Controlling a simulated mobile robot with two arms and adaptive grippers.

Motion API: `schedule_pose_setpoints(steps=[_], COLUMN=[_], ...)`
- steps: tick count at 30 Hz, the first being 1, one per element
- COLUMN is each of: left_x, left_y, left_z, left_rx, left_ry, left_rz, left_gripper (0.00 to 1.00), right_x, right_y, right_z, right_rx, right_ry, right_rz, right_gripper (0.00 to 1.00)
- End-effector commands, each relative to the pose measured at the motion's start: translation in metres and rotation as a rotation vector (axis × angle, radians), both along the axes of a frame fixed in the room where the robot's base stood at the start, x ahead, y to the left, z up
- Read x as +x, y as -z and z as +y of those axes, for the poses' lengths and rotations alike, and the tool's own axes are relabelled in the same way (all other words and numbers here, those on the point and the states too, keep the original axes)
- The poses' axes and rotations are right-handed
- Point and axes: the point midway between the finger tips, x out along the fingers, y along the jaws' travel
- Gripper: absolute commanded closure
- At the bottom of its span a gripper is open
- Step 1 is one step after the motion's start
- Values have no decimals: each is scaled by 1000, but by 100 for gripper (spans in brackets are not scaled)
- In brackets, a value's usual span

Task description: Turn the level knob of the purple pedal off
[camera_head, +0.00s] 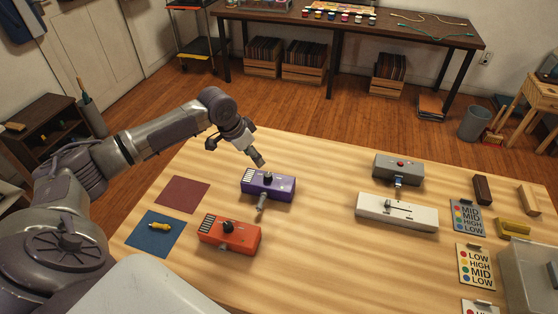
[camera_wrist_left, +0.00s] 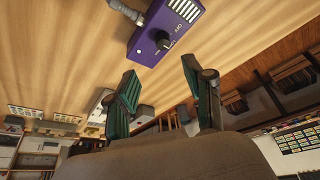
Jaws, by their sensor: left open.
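The purple pedal (camera_head: 283,187) lies on the wooden table, with a black knob (camera_head: 268,177) on its top and a grey plug at its near side. In the left wrist view the purple pedal (camera_wrist_left: 178,22) shows near the top, with its knob (camera_wrist_left: 164,41) and small white lettering that I cannot read surely. My left gripper (camera_head: 259,161) is just behind and above the knob, apart from it. In the left wrist view its two green-padded fingers (camera_wrist_left: 160,82) are spread with nothing between them. My right gripper is not in view.
An orange pedal (camera_head: 240,238) lies in front of the purple one. A blue mat (camera_head: 140,238) with a yellow-handled tool (camera_head: 159,226) and a maroon mat (camera_head: 184,194) are to the left. A white pedal (camera_head: 410,216) and a grey pedal (camera_head: 405,167) are to the right. The table's middle is clear.

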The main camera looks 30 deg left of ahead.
Motion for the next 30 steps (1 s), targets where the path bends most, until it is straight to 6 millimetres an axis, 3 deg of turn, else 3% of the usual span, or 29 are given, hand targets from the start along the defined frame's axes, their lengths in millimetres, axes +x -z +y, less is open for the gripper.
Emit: schedule_pose_setpoints(steps=[3,5,12,14,17,24,30], left_x=[3,5,20,25,32,46,50], left_y=[-3,2,42,54,74,110,122], left_z=[8,7,-1,-3,-6,-11,-13], left_rx=[-3,-5,-7,-6,-4,-4,-3], left_ry=[-15,-16,-15,-15,-15,-15,-14], left_rz=[-3,-3,-1,-3,-3,-4,-5], left_gripper=[48,48,48,48,48,48,48], right_x=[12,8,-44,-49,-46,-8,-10], right_y=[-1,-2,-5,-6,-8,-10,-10], right_z=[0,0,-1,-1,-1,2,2], right_rx=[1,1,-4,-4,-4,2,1], right_ry=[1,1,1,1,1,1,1], right_rz=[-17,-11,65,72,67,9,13], right_gripper=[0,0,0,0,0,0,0])
